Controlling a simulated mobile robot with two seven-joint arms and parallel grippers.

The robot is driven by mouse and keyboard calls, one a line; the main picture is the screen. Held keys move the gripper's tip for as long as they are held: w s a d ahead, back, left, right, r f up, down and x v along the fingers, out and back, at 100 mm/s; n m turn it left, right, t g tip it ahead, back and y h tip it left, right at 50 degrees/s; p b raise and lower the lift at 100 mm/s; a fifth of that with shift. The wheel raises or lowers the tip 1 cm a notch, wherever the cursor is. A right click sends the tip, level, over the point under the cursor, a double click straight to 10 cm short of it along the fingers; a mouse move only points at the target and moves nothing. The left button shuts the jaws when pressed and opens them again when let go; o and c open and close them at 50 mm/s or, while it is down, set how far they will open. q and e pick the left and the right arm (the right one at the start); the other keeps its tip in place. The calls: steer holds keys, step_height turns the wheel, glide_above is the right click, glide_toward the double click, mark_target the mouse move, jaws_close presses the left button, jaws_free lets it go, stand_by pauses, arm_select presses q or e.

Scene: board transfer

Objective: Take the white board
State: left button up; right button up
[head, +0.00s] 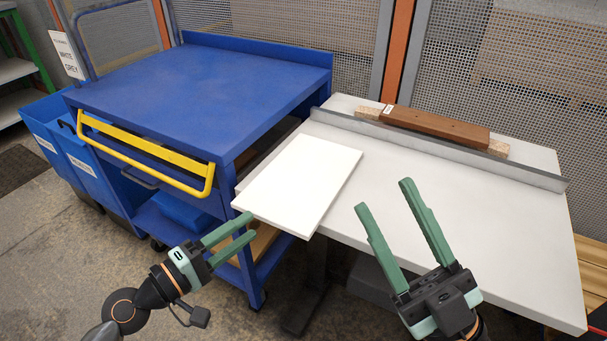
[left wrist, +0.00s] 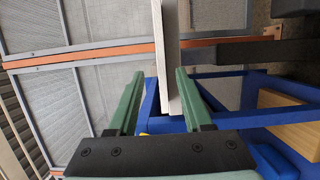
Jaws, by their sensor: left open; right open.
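The white board (head: 302,185) lies flat on the white table (head: 470,220) at its left end, with its near left corner sticking out past the table edge. My left gripper (head: 251,225) is open and empty, just below and in front of that overhanging corner. In the left wrist view the board (left wrist: 172,60) shows edge-on, lined up between the open fingers of my left gripper (left wrist: 158,72); I cannot tell whether they touch it. My right gripper (head: 383,195) is open and empty, over the table to the right of the board.
A blue cart (head: 200,85) with a yellow handle (head: 145,150) stands left of the table, close to the board. A metal rail (head: 440,148) and a brown wooden block (head: 435,127) lie along the table's back. Blue bins (head: 75,165) stand at far left.

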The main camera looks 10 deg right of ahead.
mark_target(256, 216)
arm_select(q)
steer(key=shift+w+a+x, duration=0.1)
steer(key=shift+w+x, duration=0.05)
steer(key=shift+x, duration=0.8)
steer(key=shift+w+a+x, duration=0.1)
steer(key=shift+x, duration=0.9)
steer(key=shift+w+a+x, duration=0.1)
steer(key=shift+w+x, duration=0.05)
steer(key=shift+x, duration=0.8)
steer(key=shift+f, duration=0.1)
jaws_close()
